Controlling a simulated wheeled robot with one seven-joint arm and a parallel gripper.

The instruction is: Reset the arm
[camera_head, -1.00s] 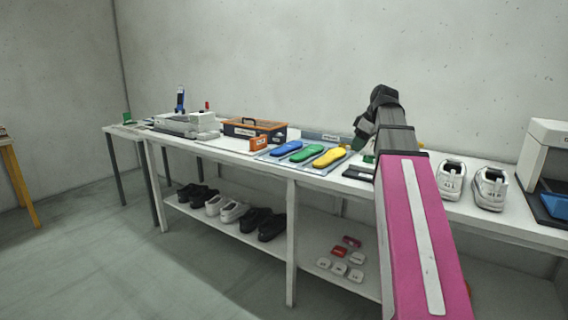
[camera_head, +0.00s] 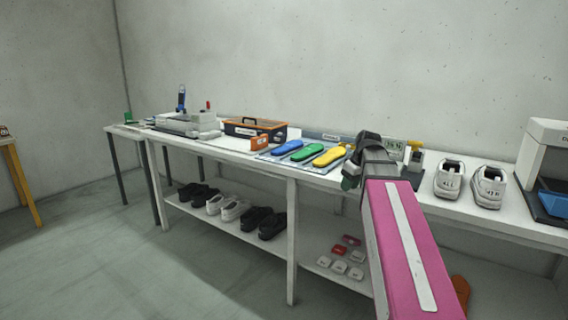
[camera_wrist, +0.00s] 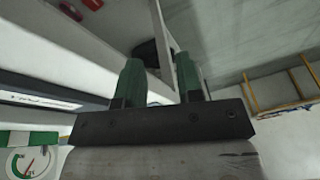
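My gripper (camera_head: 350,178) is at the end of my pink arm, in front of the table's front edge in the head view, to the right of the yellow insole. In the wrist view my gripper (camera_wrist: 158,78) shows two green fingers apart with nothing between them. It is clear of the table and points down past its edge.
The long white table (camera_head: 226,151) holds blue (camera_head: 287,149), green (camera_head: 307,152) and yellow (camera_head: 329,156) insoles, an orange toolbox (camera_head: 255,130) and white shoes (camera_head: 488,187). Dark and white shoes stand on the lower shelf (camera_head: 277,248). The floor (camera_head: 150,270) in front is clear.

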